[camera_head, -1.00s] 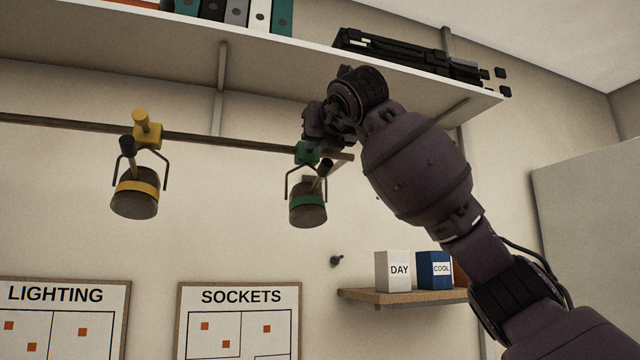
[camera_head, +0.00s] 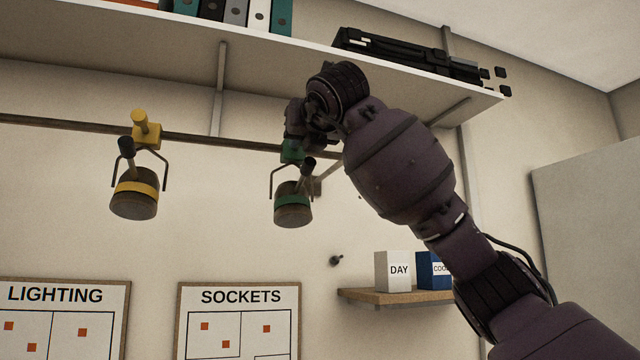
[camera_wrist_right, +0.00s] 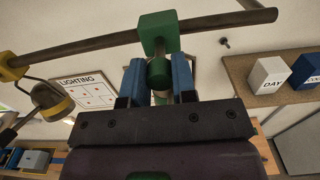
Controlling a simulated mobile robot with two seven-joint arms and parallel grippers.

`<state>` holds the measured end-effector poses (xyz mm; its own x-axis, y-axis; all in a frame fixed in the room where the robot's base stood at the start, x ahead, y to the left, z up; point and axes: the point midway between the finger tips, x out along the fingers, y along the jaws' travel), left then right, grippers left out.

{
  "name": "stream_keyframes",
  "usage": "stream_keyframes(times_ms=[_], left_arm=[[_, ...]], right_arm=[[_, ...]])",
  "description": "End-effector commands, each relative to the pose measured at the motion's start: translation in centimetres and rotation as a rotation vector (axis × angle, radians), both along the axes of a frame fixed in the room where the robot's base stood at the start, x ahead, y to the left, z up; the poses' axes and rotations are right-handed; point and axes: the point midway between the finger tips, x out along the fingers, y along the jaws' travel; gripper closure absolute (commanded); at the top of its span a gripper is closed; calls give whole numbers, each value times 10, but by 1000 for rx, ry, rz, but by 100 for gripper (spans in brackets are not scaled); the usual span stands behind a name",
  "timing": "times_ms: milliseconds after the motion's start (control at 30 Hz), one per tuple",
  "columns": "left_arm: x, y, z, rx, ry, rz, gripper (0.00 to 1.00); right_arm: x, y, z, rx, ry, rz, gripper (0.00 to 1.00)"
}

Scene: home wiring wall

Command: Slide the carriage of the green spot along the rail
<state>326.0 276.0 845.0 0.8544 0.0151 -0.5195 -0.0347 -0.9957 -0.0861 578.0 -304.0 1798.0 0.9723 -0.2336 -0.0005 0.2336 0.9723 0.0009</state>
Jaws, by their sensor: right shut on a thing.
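The green spot (camera_head: 293,203) hangs from its green carriage (camera_head: 292,151) on the dark rail (camera_head: 200,139). In the right wrist view the green carriage (camera_wrist_right: 158,32) sits around the rail (camera_wrist_right: 100,43), with a round green knob (camera_wrist_right: 159,73) below it. My right gripper (camera_wrist_right: 159,80) is shut on this knob, with a blue finger on each side. In the head view my right gripper (camera_head: 297,125) is partly hidden behind my own wrist. The yellow spot (camera_head: 135,199) hangs on the same rail to the left, its yellow carriage (camera_head: 146,132) apart from the green one. My left gripper is not in view.
A white shelf (camera_head: 300,52) with binders and a black device (camera_head: 405,57) runs just above the rail. A small wooden shelf (camera_head: 395,297) with a DAY box (camera_head: 394,271) is lower right. The rail between the two carriages is clear.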

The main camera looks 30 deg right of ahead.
Motion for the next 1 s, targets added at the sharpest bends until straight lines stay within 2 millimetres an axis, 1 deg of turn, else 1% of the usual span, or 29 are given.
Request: stream_keyframes(times_ms=[1000], left_arm=[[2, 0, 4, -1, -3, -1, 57]], right_arm=[[7, 33, 1, -1, -2, 2, 100]])
